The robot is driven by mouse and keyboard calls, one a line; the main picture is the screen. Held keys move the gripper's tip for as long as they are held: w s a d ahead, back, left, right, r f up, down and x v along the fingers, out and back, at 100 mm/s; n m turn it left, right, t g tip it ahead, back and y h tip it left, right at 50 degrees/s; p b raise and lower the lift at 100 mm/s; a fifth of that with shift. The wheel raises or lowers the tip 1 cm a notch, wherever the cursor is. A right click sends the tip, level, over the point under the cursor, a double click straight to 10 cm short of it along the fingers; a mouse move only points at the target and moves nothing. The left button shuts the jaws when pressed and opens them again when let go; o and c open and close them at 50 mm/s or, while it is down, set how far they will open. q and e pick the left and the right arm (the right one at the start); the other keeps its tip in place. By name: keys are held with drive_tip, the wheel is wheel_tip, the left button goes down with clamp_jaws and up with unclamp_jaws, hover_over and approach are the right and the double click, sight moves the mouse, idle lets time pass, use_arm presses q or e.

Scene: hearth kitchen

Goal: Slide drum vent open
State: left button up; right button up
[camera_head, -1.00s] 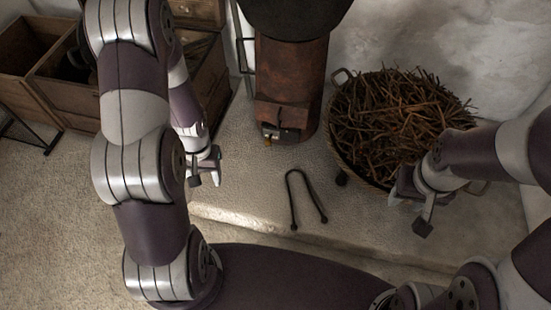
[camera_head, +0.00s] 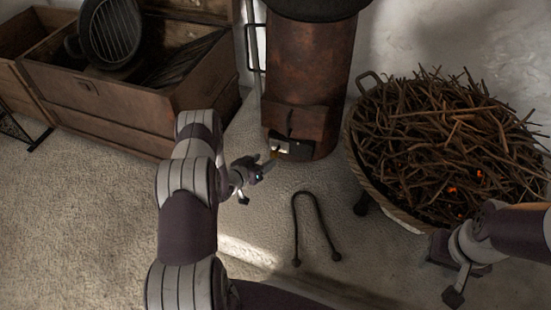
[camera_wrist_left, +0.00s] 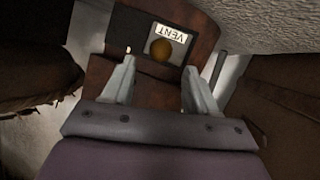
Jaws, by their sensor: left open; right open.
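The rust-brown drum (camera_head: 308,75) stands upright on the pale hearth. Low on its front is a dark vent plate (camera_head: 298,150). In the left wrist view the vent plate (camera_wrist_left: 130,35) carries an upside-down white VENT label (camera_wrist_left: 176,34) and a round brass knob (camera_wrist_left: 160,49). My left gripper (camera_head: 260,170) is open and empty, just in front of and left of the vent. In the left wrist view its two fingers (camera_wrist_left: 160,77) point at the plate, with the knob between and beyond them, apparently untouched. My right gripper (camera_head: 455,285) is open at the lower right, far from the drum.
Black U-shaped tongs (camera_head: 298,225) lie on the hearth before the drum. A basket of twigs (camera_head: 392,205) stands right of the drum. Wooden crates (camera_head: 120,135) with a grill pan (camera_head: 110,35) stand at the left. Bare floor (camera_head: 90,220) lies in front of them.

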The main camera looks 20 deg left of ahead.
sight(271, 156)
use_arm(q)
drive_tip(key=b+x, duration=0.3)
drive_tip(key=x, duration=0.4)
drive_tip(key=shift+f, duration=0.2)
drive_tip(key=shift+w+r+b, duration=0.1)
drive_tip(key=shift+w+b, duration=0.15)
drive_tip(key=shift+b, duration=0.05)
use_arm(e)
wheel_tip(271, 156, down, 5)
drive_tip(key=shift+r, duration=0.1)
